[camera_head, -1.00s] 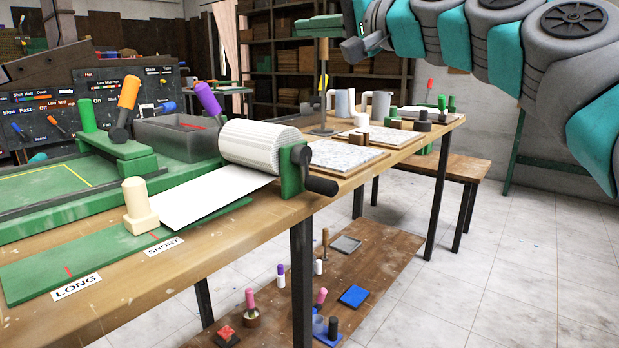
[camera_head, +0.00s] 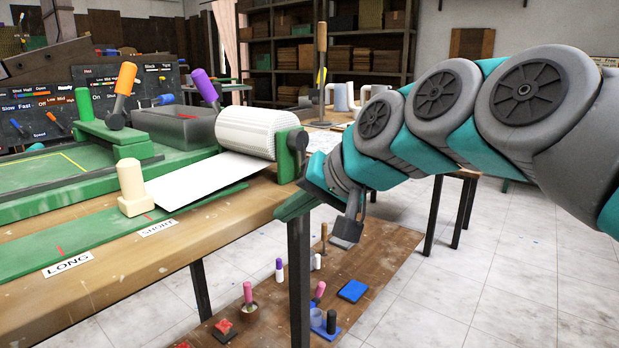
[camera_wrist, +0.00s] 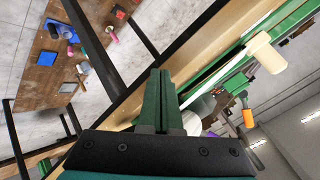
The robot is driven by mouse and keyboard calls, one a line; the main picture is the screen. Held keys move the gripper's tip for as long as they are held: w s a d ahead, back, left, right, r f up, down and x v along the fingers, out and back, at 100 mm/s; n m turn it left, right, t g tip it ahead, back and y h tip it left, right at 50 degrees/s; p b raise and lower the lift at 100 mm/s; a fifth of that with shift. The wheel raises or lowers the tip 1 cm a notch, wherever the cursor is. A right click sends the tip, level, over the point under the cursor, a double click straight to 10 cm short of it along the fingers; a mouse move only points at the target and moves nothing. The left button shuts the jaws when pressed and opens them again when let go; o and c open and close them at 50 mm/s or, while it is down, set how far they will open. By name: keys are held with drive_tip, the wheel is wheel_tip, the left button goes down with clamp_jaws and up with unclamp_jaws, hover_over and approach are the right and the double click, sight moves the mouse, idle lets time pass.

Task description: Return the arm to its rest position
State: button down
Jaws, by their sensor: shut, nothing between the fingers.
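My arm reaches in from the right of the head view, bent down toward the table's near right edge. My gripper (camera_head: 282,213) has green fingers and is shut and empty.
A white sheet (camera_head: 200,182) runs from the roller beside a cream peg (camera_head: 133,185) on the wooden table (camera_head: 120,262). A low board (camera_head: 385,262) below holds several stamps and pots. Mugs stand on the table behind my arm. Floor at right is clear.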

drive_tip(key=s+d+f+g+h+b, duration=0.1)
drive_tip(key=s+d+f+g+h, duration=0.1)
drive_tip(key=s+d+f, duration=0.4)
drive_tip(key=s+d+f+g+h+b, duration=0.1)
drive_tip(key=s+d+f+g+h, duration=0.2)
drive_tip(key=s+d+f, duration=0.3)
drive_tip(key=s+d+f+g+h+b, duration=0.1)
drive_tip(key=s+d+f, duration=0.5)
drive_tip(key=s+f, duration=0.8)
wheel_tip(320, 180, down, 6)
drive_tip(key=shift+s+f+g+h, duration=0.1)
drive_tip(key=shift+s+g+h, duration=0.15)
drive_tip(key=shift+g+h, duration=0.7)
